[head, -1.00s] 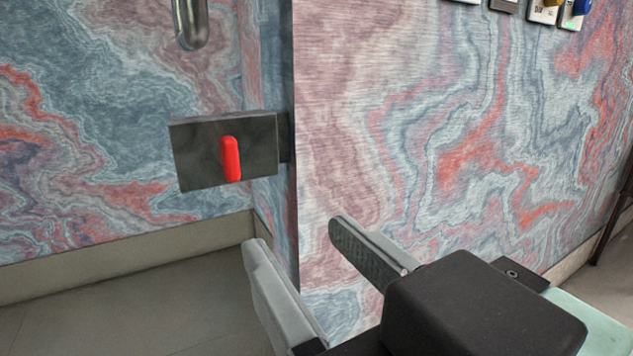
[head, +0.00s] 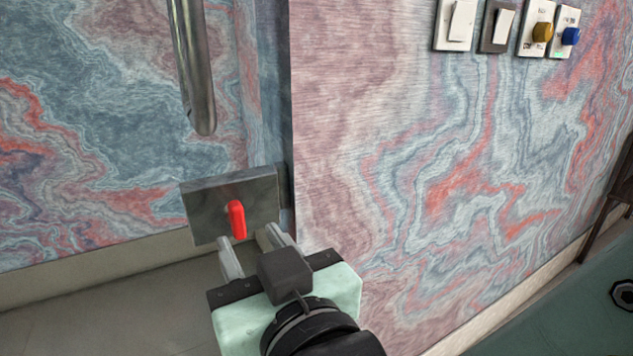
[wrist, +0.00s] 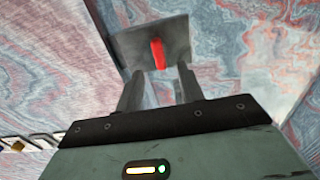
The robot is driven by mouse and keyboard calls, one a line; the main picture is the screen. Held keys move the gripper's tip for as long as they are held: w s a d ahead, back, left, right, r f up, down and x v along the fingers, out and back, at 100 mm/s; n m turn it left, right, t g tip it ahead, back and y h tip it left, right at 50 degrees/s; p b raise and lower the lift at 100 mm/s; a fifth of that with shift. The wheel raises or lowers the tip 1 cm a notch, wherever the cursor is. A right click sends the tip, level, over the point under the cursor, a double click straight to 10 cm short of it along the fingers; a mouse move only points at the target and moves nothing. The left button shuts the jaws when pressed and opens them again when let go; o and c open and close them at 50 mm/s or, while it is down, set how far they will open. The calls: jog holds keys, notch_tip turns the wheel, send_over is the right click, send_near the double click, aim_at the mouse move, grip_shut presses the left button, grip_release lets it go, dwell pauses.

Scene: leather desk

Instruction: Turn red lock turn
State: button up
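The red lock turn (head: 236,218) is a small upright lever on a dark grey plate (head: 205,207) fixed near the corner of the marbled panel. It also shows in the wrist view (wrist: 158,53), just beyond my fingertips. My gripper (head: 250,240) is open, with its two fingers apart and nothing seen between them. In the head view the fingertips are just below and in front of the lever. In the wrist view my gripper (wrist: 157,76) points at the plate, with the lever lined up with the gap. I cannot tell whether a finger touches the plate.
A metal handle bar (head: 194,70) hangs above the plate. Several switches, among them a white switch (head: 456,24), a yellow knob (head: 542,32) and a blue knob (head: 570,36), are at the upper right. The panel between them and my gripper is clear.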

aim_at(240, 222)
jog(key=shift+x, duration=2.2)
jog(key=shift+f, duration=0.1)
grip_shut()
